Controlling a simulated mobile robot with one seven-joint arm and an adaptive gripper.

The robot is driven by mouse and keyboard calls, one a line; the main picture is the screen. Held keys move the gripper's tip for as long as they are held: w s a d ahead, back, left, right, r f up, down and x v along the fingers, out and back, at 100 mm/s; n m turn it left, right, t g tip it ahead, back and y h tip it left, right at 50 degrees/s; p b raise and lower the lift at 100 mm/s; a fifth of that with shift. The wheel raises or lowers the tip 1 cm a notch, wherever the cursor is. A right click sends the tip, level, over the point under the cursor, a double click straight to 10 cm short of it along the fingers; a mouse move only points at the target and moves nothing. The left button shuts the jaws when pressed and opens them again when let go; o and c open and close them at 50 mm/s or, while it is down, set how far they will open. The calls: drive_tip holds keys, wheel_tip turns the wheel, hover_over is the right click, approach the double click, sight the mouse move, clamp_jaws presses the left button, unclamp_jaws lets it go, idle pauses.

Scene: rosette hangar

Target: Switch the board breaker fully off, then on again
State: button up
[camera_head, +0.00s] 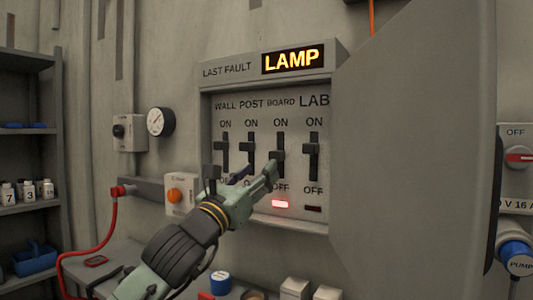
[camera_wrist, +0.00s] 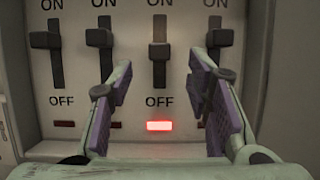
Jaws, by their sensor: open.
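The breaker panel (camera_head: 265,105) has levers marked WALL, POST, BOARD and LAB. The board breaker (camera_head: 278,155) is the third from the left; its black handle also shows in the wrist view (camera_wrist: 158,51). In the head view my gripper (camera_head: 256,177) partly covers the panel's lower labels.
The lab breaker (camera_wrist: 219,38) stands close beside my right finger, the post breaker (camera_wrist: 100,38) near the left. The open grey panel door (camera_head: 415,140) blocks the right side. A sign (camera_head: 293,60) reads LAMP.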

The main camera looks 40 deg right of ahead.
sight(273, 155)
drive_tip(key=p+x, duration=0.2)
drive_tip(key=x, duration=0.4)
drive_tip(key=shift+d+r, duration=0.1)
drive_tip(key=shift+r, duration=0.1)
drive_tip(key=shift+x, duration=0.8)
drive_tip(key=shift+w+f, duration=0.1)
drive_tip(key=shift+f, duration=0.05)
clamp_jaws()
